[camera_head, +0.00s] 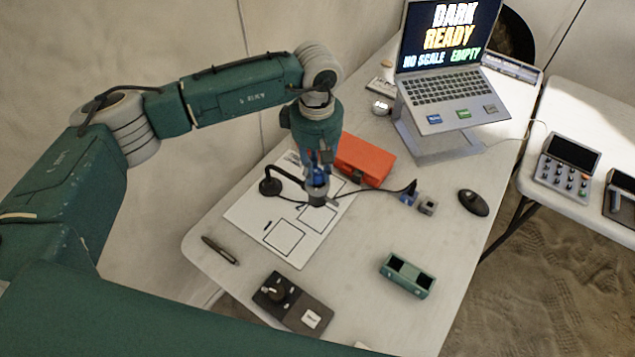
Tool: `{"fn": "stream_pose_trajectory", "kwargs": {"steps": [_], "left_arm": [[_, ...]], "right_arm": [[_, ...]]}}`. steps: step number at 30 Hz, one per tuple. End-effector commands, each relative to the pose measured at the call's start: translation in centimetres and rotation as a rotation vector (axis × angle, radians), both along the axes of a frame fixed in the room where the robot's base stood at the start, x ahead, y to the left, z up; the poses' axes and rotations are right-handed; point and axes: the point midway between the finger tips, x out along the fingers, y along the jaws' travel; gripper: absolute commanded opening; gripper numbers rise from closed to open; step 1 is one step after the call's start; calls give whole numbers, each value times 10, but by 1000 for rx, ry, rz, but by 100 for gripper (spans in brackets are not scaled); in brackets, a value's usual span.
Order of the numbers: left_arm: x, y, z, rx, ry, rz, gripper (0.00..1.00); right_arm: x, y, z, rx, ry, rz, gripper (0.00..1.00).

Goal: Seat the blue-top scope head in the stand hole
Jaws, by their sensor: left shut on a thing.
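My left gripper (319,172) points down over the white mat on the table. It is shut on the blue-top scope head (317,181), whose blue upper part shows between and just below the fingers. The stand (270,187) has a round black base on the mat and a dark arm reaching right to a grey ring (316,197). The scope head is upright right at the ring. The fingers and the ring hide its lower part, so I cannot tell how deep it sits in the hole. My right gripper is out of view.
A red case (364,159) stands close behind and right of the gripper. A laptop (447,90) on a riser is at the back.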

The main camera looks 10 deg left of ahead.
Motion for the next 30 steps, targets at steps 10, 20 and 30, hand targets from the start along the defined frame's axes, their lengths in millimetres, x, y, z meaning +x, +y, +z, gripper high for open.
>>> {"fn": "stream_pose_trajectory", "kwargs": {"steps": [10, 20, 30], "left_arm": [[1, 0, 8, -1, -3, 1, 0], [2, 0, 61, -1, -7, -1, 0], [1, -1, 144, -1, -5, 0, 0]], "right_arm": [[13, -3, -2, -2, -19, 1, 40], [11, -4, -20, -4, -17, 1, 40], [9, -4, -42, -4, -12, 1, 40]]}}
